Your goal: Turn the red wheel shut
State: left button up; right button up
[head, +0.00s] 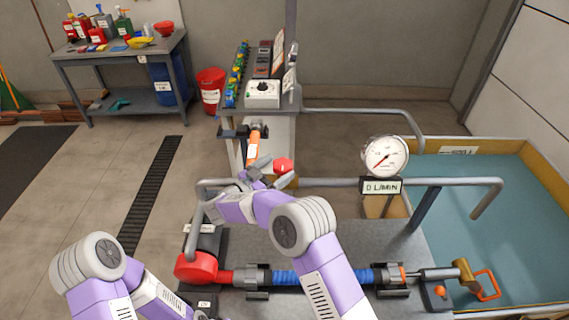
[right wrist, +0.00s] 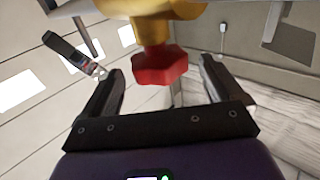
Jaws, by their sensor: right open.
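The red wheel (head: 284,165) is a small lobed knob near the middle of the head view, just beyond my right gripper (head: 269,178). In the right wrist view the red wheel (right wrist: 160,68) hangs under a yellow valve body (right wrist: 165,30). There it shows in the gap between the two dark fingers of my right gripper (right wrist: 163,76), which are apart with space on both sides. I cannot tell how deep the wheel is between the fingertips. My left arm enters at the lower left of the head view; its gripper is out of the picture.
A pump bench (head: 395,240) with grey pipes and a round gauge (head: 385,156) reading near its low end stands under my right arm. A blue-green water tank (head: 490,205) is at right. A control box (head: 263,93) stands behind the wheel. Open floor lies left.

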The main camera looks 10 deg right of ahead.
jog(key=shift+v, duration=1.35)
